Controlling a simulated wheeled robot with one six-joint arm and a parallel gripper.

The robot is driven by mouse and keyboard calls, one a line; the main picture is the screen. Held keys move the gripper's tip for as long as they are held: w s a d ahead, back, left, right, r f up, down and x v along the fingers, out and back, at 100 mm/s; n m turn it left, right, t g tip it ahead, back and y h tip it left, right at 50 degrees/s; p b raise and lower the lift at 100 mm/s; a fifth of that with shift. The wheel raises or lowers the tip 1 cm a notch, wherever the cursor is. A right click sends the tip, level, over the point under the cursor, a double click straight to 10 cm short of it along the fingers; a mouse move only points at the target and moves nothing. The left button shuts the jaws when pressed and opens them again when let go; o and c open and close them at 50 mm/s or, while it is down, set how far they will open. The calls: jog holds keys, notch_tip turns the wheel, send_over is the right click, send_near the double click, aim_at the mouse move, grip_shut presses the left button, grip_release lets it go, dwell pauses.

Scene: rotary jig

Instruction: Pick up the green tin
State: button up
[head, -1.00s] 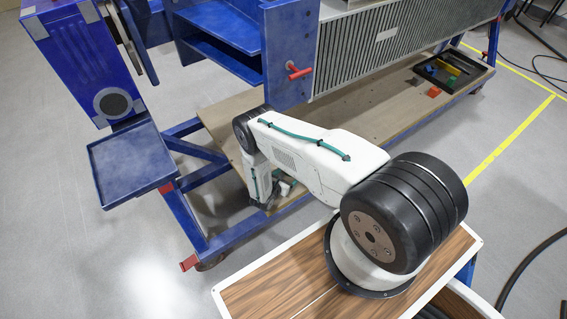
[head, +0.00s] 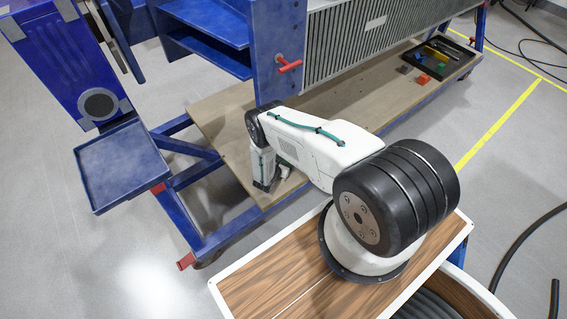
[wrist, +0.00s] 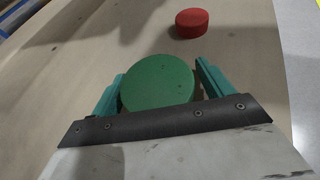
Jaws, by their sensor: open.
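The green tin (wrist: 158,83) is round and shows its flat top in the wrist view. It lies on the pale wooden board (wrist: 60,60). My gripper (wrist: 161,70) is open, with one teal finger on each side of the tin. The right finger shows a small gap to the tin; the left one is very close, and I cannot tell whether it touches. The near edge of the tin is hidden by my gripper's dark front plate. In the head view my arm reaches down to the low wooden shelf (head: 222,125), and the tin cannot be made out.
A red round tin (wrist: 192,22) lies beyond the green one, slightly right. In the head view a black tray (head: 440,60) with small coloured blocks stands at the shelf's far end. The blue frame's upright panel (head: 279,60) with a red handle (head: 288,66) rises close behind my arm.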

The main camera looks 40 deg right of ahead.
jog(key=c, duration=1.1)
jog(key=shift+r, duration=0.1)
